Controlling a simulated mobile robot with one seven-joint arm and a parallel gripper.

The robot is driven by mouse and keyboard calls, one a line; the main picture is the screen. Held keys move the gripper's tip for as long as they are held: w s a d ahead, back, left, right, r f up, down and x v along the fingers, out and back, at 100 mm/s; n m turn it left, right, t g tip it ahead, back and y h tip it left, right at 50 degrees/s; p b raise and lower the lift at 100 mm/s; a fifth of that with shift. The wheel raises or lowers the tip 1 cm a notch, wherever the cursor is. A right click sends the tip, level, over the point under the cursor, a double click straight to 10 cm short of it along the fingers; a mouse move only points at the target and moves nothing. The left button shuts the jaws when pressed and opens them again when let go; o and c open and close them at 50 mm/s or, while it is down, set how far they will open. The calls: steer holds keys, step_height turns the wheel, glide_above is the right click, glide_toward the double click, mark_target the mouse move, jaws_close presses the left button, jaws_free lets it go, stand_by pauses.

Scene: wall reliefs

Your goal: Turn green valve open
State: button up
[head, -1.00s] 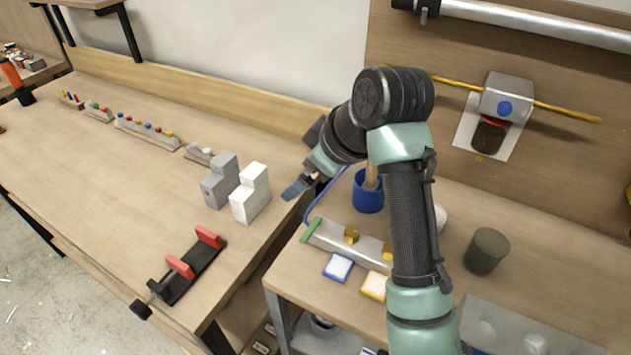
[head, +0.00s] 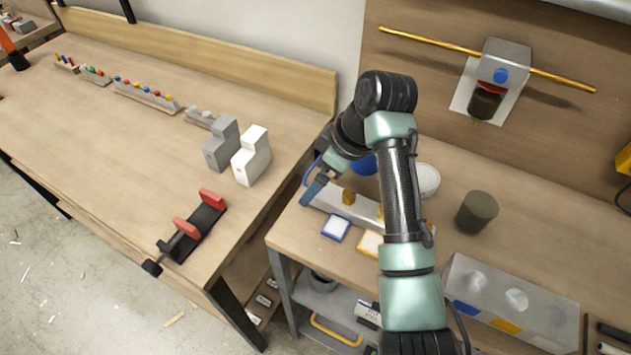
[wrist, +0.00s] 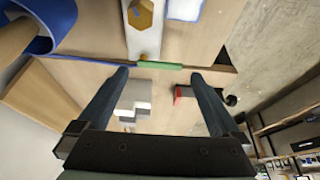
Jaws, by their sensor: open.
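The green valve handle (wrist: 158,65) is a thin green bar across the end of a pale manifold strip (wrist: 143,40) with brass hexagonal fittings (wrist: 140,14). In the wrist view the handle lies crosswise at the fingertips of my gripper (wrist: 158,76), spanning much of the gap between them. My gripper is open and holds nothing. Whether a finger touches the handle I cannot tell. In the head view my gripper (head: 314,190) is at the left end of the strip (head: 362,208) and hides the green handle there.
A blue cup (head: 364,165) stands just behind the strip; it is close to the left finger in the wrist view (wrist: 62,25). Blue and yellow pads (head: 336,228) lie in front. Grey and white blocks (head: 252,158) and a red-jawed clamp (head: 195,228) stand on the left bench.

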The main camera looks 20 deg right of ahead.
steer(key=shift+x, duration=1.25)
steer(key=c, duration=1.1)
steer(key=shift+c, duration=0.2)
